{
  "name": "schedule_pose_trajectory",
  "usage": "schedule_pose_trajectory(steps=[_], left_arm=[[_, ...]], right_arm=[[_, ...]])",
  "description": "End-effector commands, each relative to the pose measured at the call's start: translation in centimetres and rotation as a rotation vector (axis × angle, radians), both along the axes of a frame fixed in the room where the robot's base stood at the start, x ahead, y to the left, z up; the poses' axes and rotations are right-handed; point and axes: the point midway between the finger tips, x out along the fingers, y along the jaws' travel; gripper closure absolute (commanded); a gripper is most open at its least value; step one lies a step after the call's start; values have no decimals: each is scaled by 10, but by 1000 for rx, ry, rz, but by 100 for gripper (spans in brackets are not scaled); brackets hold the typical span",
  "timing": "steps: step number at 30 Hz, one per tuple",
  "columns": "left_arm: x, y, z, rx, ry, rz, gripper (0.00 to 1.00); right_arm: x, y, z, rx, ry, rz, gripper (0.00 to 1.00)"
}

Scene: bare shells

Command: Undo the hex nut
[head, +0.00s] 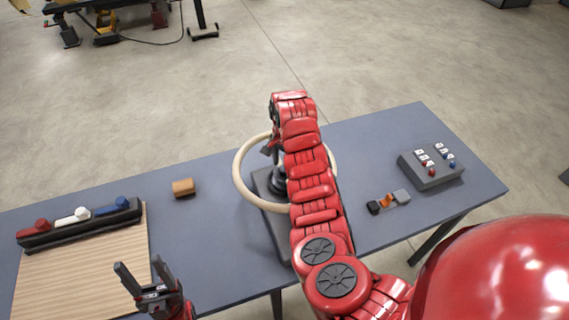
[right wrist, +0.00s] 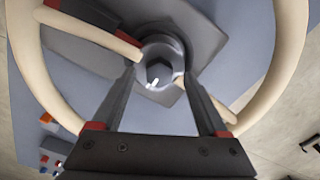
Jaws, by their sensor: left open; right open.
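The hex nut (right wrist: 159,71) is dark and sits on the round grey hub at the centre of a cream steering wheel (right wrist: 281,65). The wheel also shows in the head view (head: 238,178), where my right arm covers the nut. In the right wrist view my right gripper (right wrist: 160,76) is open, its two fingertips on either side of the hub and nut. I cannot tell whether they touch the nut. My left gripper (head: 138,268) is open and empty above the front left of the table, far from the wheel.
The wheel stands on a dark grey base (head: 273,224) on the table (head: 220,240). A wooden board (head: 75,270), a black rack (head: 80,225) and a brown block (head: 183,187) lie left. A control box (head: 431,168) and small coloured parts (head: 388,202) lie right.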

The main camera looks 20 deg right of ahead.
Motion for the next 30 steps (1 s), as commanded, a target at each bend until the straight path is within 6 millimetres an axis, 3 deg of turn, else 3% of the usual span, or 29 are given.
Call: schedule_pose_trajectory(steps=[11, 14, 24, 30], left_arm=[[0, 0, 3, 0, 1, 0, 40], [0, 0, 3, 0, 1, 0, 40], [0, 0, 3, 0, 1, 0, 40], [0, 0, 2, 0, 1, 0, 40]], right_arm=[[0, 0, -8, -1, 0, 0, 23], [0, 0, -8, -1, 0, 0, 38], [0, 0, -8, -1, 0, 0, 99], [0, 0, -8, -1, -1, 5, 100]])
